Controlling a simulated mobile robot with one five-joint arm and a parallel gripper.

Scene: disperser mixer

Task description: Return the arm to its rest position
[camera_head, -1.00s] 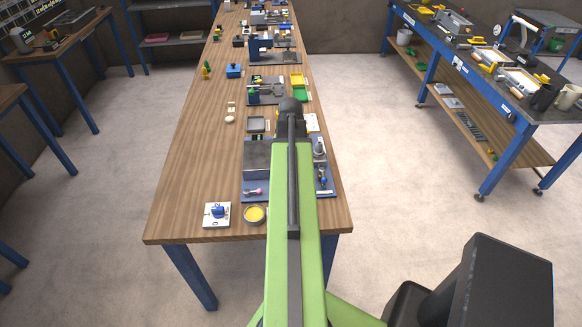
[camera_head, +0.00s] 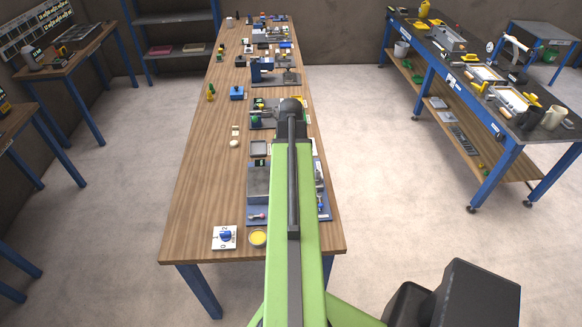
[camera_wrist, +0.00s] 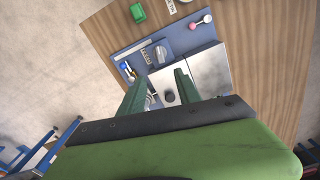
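My arm stretches forward over the long wooden bench (camera_head: 195,190) and hides my gripper in the head view. In the wrist view my gripper (camera_wrist: 160,86) has its two green fingers apart, with nothing seen held between them. Below the fingers is the mixer station, a blue base plate (camera_wrist: 196,37) with a grey metal plate (camera_wrist: 209,69), a grey knob (camera_wrist: 163,52) and a light metal part with a dark round spot (camera_wrist: 169,96). I cannot tell how far the fingers are above it. Part of the station is hidden by my arm in the head view.
Several small devices stand farther back. A second blue-legged bench (camera_head: 480,80) is at right. The floor between the benches is clear.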

